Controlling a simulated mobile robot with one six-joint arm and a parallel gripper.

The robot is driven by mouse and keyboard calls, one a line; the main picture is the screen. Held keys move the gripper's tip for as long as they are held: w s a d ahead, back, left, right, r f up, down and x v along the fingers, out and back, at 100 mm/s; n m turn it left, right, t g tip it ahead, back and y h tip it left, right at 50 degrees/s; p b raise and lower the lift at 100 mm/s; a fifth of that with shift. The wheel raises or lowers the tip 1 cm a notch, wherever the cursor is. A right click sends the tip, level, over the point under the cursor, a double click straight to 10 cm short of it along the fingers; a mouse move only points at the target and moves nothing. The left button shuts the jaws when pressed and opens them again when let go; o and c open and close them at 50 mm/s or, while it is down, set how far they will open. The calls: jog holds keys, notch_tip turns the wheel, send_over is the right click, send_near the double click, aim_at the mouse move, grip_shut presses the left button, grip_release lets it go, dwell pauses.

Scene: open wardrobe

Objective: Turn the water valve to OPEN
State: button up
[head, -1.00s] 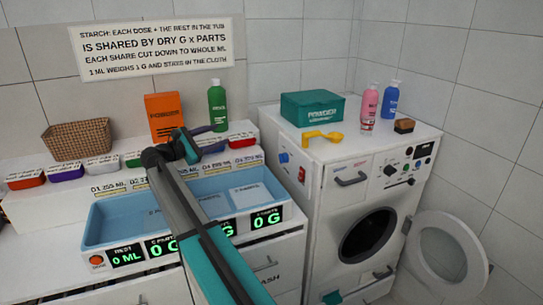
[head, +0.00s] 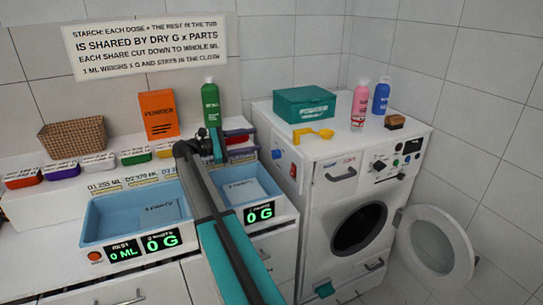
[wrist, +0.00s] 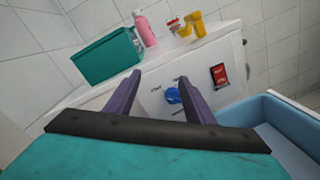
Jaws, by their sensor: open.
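The water valve looks to be the blue knob (wrist: 173,95) on the white side panel of the washing machine; it also shows in the head view (head: 277,154). Small dark labels surround it in the wrist view, too small to read surely. Its setting I cannot tell. My gripper (wrist: 160,76) is open and empty, with its two purple fingers pointing toward the panel. The knob appears between the fingers in the wrist view, close to the right one, but beyond them. In the head view my gripper (head: 250,141) is left of the knob and apart from it.
A red switch (wrist: 219,76) sits beside the knob. On the washer top (head: 345,147) stand a teal powder box (head: 303,103), a yellow scoop (head: 313,133), pink and blue bottles and a brown block. A green bottle (head: 210,104) stands behind my gripper. Blue tubs (head: 100,222) lie below my arm.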

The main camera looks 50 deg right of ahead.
jog(key=shift+f, duration=0.1)
jog(key=p, duration=0.1)
send_near(275, 155)
jog(key=p+x, duration=0.2)
jog(key=x, duration=0.6)
jog(key=shift+w, duration=0.2)
jog(key=shift+c, duration=0.3)
jog(key=c, duration=1)
jog(key=shift+o, duration=0.2)
jog(key=shift+d+f, duration=0.1)
jog(key=shift+d, duration=0.05)
